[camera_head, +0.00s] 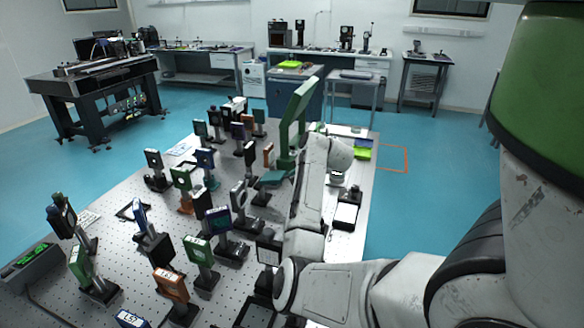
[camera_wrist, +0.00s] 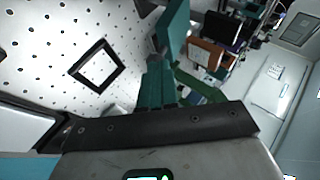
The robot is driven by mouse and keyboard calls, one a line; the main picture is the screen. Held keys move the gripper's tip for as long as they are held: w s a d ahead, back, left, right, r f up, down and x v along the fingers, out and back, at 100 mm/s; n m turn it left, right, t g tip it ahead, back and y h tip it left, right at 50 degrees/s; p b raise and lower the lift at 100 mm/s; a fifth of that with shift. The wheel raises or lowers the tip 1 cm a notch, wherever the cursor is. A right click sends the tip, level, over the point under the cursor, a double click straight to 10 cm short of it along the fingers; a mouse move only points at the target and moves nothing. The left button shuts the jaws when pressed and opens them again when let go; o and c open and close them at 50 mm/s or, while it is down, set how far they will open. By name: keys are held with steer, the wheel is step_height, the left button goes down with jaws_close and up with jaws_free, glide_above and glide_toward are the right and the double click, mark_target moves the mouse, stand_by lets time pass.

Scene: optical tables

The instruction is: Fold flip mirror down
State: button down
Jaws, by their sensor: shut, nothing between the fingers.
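My gripper (camera_head: 270,179) has teal fingers and reaches in from the right over the perforated optical table. Its fingers show together and empty in the wrist view (camera_wrist: 157,85). The tip region lies close to a cluster of upright mounts. An orange-edged mount (camera_head: 268,155) stands just beyond the fingers in the head view, and an orange-brown mount (camera_wrist: 207,55) shows beyond them in the wrist view. I cannot tell which mount is the flip mirror, or whether the fingers touch any. The arm and fingers hide part of the table.
Several upright mounts crowd the optical table (camera_head: 113,238). A dark box with a pale top (camera_head: 347,213) stands near its right edge. A black square frame (camera_wrist: 95,65) lies flat in the wrist view. Blue floor (camera_head: 400,205) is open right of the table.

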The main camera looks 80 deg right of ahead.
steer(key=shift+s+f, duration=0.25)
steer(key=shift+f, duration=0.3)
